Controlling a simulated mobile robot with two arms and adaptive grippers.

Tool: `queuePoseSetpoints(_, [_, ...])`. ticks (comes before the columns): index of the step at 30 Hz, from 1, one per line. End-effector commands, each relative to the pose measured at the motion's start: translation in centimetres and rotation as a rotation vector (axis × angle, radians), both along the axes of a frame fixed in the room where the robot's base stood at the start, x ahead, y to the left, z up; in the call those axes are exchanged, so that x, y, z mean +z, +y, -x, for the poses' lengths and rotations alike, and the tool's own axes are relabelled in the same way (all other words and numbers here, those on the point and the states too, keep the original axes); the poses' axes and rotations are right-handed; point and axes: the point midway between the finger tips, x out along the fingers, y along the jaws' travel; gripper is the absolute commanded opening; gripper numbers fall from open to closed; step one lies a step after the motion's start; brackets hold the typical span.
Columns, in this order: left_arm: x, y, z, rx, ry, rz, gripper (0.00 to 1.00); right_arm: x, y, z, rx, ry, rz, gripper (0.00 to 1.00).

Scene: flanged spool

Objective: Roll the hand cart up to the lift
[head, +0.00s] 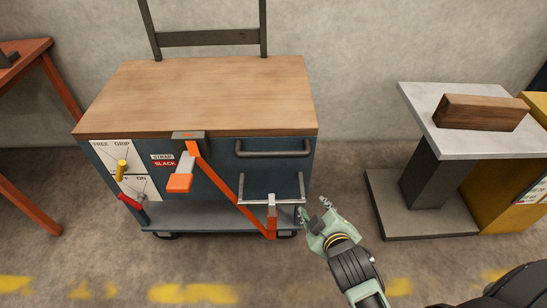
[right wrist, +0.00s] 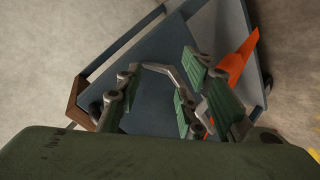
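The hand cart (head: 225,180) has a wooden top, a blue body, a low shelf and small wheels. It stands against the wall side, left of the lift. The lift (head: 465,138) shows as a grey platform on a dark column and base, with a gap of floor between it and the cart. My right gripper (head: 318,209) is beside the cart's lower right front, near the metal bracket bar (head: 270,203). In the right wrist view its fingers (right wrist: 160,98) are spread apart, with a grey bar (right wrist: 168,70) showing between them; contact is unclear. My left gripper is out of view.
An orange strap (head: 228,190) runs down the cart's front beside a "STRAP SLACK" label. A yellow lever (head: 122,168) and a red lever (head: 131,202) sit at left. A wooden block (head: 480,112) lies on the lift. An orange-legged table (head: 62,85) stands far left.

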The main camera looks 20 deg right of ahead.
Motion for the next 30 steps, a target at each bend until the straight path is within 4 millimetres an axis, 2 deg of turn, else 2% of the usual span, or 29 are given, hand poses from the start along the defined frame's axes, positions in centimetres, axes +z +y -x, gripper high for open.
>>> queuePoseSetpoints(3, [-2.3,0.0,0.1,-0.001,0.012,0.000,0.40,2.0,-0.1,-2.9,0.085,-0.149,0.174,0.35])
queuePoseSetpoints(7, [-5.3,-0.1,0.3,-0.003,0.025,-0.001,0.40,4.6,1.1,-5.6,0.204,-0.332,0.417,0.35])
queuePoseSetpoints(10, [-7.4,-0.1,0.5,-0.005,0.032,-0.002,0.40,6.2,2.9,-6.7,0.292,-0.459,0.590,0.35])
queuePoseSetpoints(15, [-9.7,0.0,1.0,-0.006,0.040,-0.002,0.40,7.8,5.8,-7.2,0.390,-0.610,0.784,0.35])
queuePoseSetpoints(22, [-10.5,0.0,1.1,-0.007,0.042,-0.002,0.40,8.5,7.1,-7.9,0.424,-0.671,0.856,0.35])
queuePoseSetpoints(30, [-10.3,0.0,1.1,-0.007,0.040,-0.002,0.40,9.3,7.5,-12.1,0.424,-0.671,0.853,0.35])
